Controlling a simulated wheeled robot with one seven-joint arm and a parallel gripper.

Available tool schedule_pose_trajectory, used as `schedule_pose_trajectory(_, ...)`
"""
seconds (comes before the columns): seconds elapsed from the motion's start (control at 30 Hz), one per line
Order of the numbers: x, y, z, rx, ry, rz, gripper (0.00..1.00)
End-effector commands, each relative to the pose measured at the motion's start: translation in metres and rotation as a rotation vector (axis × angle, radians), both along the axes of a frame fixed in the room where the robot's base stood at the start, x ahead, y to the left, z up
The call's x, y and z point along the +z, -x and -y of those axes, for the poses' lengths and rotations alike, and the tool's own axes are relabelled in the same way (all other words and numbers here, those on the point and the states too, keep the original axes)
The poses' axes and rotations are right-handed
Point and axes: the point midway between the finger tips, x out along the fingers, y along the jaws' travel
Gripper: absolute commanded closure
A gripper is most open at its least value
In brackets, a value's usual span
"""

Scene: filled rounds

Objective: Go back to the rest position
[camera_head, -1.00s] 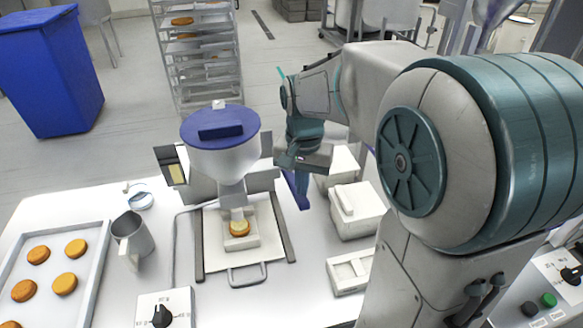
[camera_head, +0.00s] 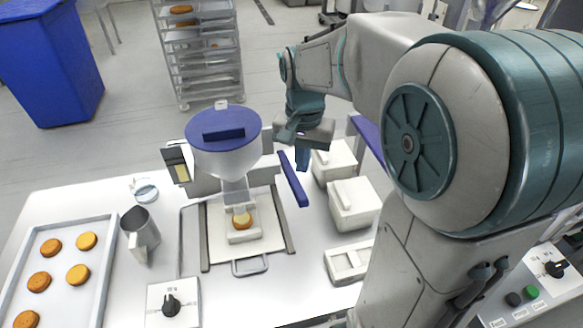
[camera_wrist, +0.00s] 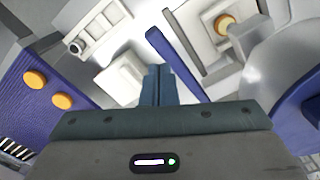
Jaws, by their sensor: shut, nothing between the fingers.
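My gripper (camera_head: 303,160) hangs at the end of the bent arm, to the right of the blue-lidded filling machine (camera_head: 222,150) and above the white tubs. Its fingers point down. In the wrist view the fingers of my gripper (camera_wrist: 158,88) are together with nothing between them. A blue bar (camera_head: 293,180) of the machine is close by on the left, and the same blue bar crosses the wrist view (camera_wrist: 175,62). A round pastry (camera_head: 242,221) sits under the machine's nozzle.
White lidded tubs (camera_head: 352,203) stand right of the machine. At left are a metal jug (camera_head: 139,240) and a tray (camera_head: 12,290) of several pastries. A dial box (camera_head: 173,304) is at the front. A rack (camera_head: 200,60) and a blue bin (camera_head: 45,65) stand behind.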

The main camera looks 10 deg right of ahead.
Motion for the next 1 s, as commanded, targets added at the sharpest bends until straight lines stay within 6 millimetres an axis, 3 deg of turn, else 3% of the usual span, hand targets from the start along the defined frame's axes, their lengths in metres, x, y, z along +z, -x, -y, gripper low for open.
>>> schedule_pose_trajectory(0.3, 0.000, 0.000, 0.000, 0.002, 0.000, 0.001, 1.00)
schedule_pose_trajectory(0.43, 0.003, 0.009, 0.000, 0.031, 0.001, 0.021, 1.00)
schedule_pose_trajectory(0.73, 0.014, 0.069, 0.000, 0.253, 0.024, 0.164, 1.00)
schedule_pose_trajectory(1.0, 0.008, 0.118, 0.000, 0.450, 0.069, 0.283, 1.00)
